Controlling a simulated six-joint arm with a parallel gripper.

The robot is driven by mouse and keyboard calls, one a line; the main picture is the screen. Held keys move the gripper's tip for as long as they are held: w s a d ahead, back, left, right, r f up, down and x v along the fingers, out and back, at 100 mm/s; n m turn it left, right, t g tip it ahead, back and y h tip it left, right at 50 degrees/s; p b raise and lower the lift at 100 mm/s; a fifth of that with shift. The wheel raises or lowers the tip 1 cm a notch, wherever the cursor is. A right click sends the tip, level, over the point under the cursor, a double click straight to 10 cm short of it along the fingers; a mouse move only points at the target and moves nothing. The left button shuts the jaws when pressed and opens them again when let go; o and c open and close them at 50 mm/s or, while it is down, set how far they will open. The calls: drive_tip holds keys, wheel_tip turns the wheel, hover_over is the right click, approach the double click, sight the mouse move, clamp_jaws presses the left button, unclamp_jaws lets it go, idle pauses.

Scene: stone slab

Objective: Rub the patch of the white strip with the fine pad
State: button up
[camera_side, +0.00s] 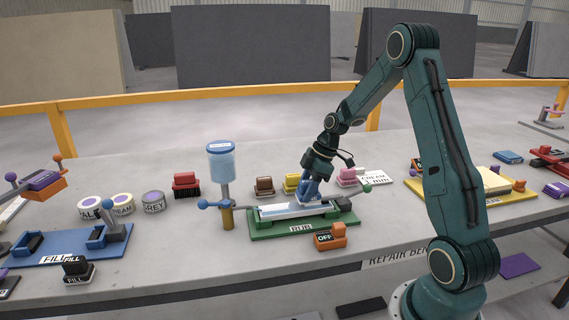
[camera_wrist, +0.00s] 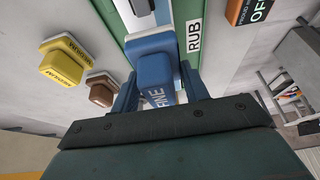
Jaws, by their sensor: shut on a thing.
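My gripper (camera_side: 311,186) is shut on the blue fine pad (camera_wrist: 156,70), whose FINE label shows in the wrist view. One finger is on each side of the pad (camera_wrist: 155,92). In the side view the pad is down at the right part of the white strip (camera_side: 283,211), seemingly touching it. The strip lies in a green holder (camera_side: 262,233) labelled RUB, which also shows in the wrist view (camera_wrist: 190,12). The patch cannot be made out; the pad and gripper cover part of the strip.
A yellow MEDIUM pad (camera_wrist: 66,66), a brown pad (camera_side: 264,185) and a pink block (camera_side: 347,175) stand behind the holder. An orange OFF block (camera_side: 330,237) stands in front. A blue bottle (camera_side: 221,164) on a post is close left.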

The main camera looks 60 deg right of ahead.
drive_tip(key=shift+f, duration=1)
idle(0.8)
drive_tip(key=shift+w+a, duration=1.25)
drive_tip(key=shift+w, duration=0.05)
drive_tip(key=shift+a, duration=0.1)
drive_tip(key=shift+w+a+f, duration=0.15)
drive_tip(key=shift+w+a, duration=1.05)
drive_tip(key=shift+a, duration=0.05)
drive_tip(key=shift+s+d, duration=1.35)
drive_tip(key=shift+s, duration=0.05)
